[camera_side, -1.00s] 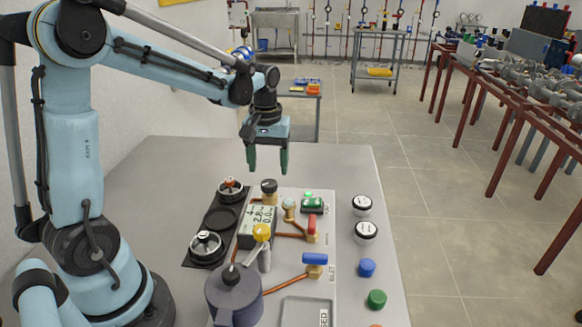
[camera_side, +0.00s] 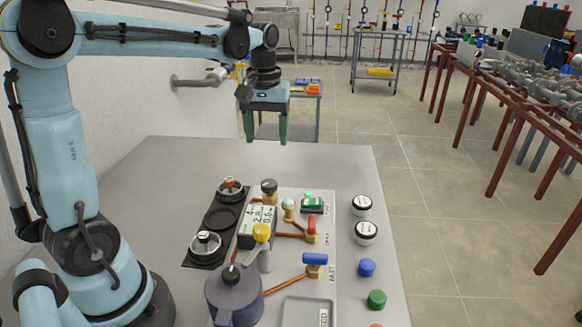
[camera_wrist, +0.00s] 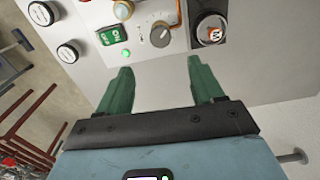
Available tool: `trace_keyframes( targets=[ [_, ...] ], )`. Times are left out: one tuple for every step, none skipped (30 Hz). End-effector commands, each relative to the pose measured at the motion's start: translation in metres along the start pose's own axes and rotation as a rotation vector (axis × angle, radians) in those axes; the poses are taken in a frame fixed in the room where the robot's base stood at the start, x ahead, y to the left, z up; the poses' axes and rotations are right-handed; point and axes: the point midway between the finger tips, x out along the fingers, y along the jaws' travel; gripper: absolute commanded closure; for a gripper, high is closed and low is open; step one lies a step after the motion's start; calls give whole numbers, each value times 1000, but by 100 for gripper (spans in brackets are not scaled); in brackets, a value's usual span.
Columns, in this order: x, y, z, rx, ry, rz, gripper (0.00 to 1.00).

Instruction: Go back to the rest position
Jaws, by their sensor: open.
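My gripper (camera_side: 265,128) is open and empty, with its two green fingers apart and pointing down. It hangs in the air above the back part of the grey table (camera_side: 160,165). In the wrist view my gripper (camera_wrist: 160,85) also shows nothing between its fingers. The plate exchanger panel (camera_side: 322,235) lies on the table in front of and below the gripper. The gripper touches none of these.
Two round gauges (camera_side: 366,232), a blue cap (camera_side: 367,268) and a green cap (camera_side: 377,299) stand along the table's right side. A dark grey pot (camera_side: 234,293) stands at the front. The table's back left is bare. A wall pipe (camera_side: 197,81) is behind my arm.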

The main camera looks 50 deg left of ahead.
Motion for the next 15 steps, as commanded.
trace_keyframes(
  targets=[
    [0, 1, 3, 12, 8, 4, 33],
    [-1, 1, 6, 23, 15, 8, 33],
    [-2, 2, 10, 42, 30, 15, 33],
    [-2, 4, 14, 62, 44, 22, 33],
    [-3, 5, 19, 86, 61, 30, 33],
    [-3, 6, 26, 120, 86, 43, 33],
    [-3, 8, 32, 149, 108, 53, 33],
    [-3, 9, 38, 180, 131, 64, 33],
    [-3, 10, 46, 221, 163, 78, 33],
    [-2, 12, 52, 253, 187, 89, 33],
    [-2, 12, 58, 284, 211, 99, 33],
    [0, 14, 66, 325, 244, 113, 33],
    [1, 14, 71, 356, 268, 123, 33],
    [2, 15, 77, 386, 292, 132, 33],
    [5, 16, 85, 427, 325, 145, 33]
  ],
)
